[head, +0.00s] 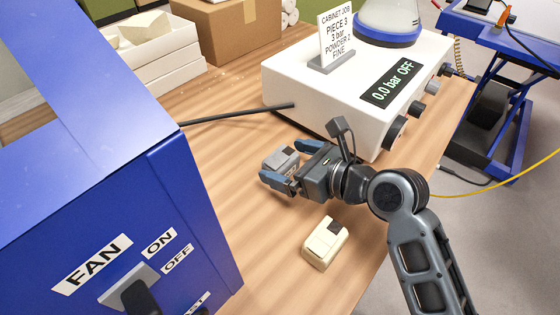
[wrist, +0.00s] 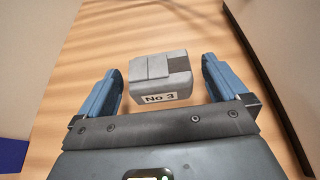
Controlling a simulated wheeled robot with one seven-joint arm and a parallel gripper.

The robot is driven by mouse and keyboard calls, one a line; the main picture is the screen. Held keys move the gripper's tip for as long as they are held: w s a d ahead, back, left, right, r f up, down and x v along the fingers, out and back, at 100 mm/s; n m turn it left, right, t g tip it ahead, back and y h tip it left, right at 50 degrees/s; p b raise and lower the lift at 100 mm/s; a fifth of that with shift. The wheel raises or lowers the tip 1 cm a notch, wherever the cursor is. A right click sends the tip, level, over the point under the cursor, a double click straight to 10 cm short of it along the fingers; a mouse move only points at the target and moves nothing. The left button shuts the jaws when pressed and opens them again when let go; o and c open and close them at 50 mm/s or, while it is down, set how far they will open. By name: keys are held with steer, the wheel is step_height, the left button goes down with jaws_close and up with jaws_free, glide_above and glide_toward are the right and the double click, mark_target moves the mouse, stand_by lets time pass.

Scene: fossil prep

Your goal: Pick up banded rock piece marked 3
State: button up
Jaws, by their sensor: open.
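The rock piece marked "No 3" (wrist: 158,80) is a grey block with a darker band and a white label, lying on the wooden table. In the head view the grey piece (head: 281,158) shows partly behind my gripper. My gripper (head: 282,167) is open, with its blue fingers to either side of the piece. In the wrist view, the piece is between and slightly beyond the fingertips of my gripper (wrist: 160,85), with a gap on both sides. I cannot see contact.
A cream block with a dark patch (head: 325,243) lies nearer on the table (head: 230,120). A white control box (head: 310,90) reading "0.0 bar OFF" carries a card naming piece 3. A blue cabinet (head: 100,180) stands left. A dark hose (head: 235,114) crosses between them.

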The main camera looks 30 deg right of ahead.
mark_target(286, 161)
steer(key=shift+x, duration=1.9)
steer(key=shift+c, duration=0.4)
steer(key=c, duration=1.1)
steer(key=shift+r, duration=0.1)
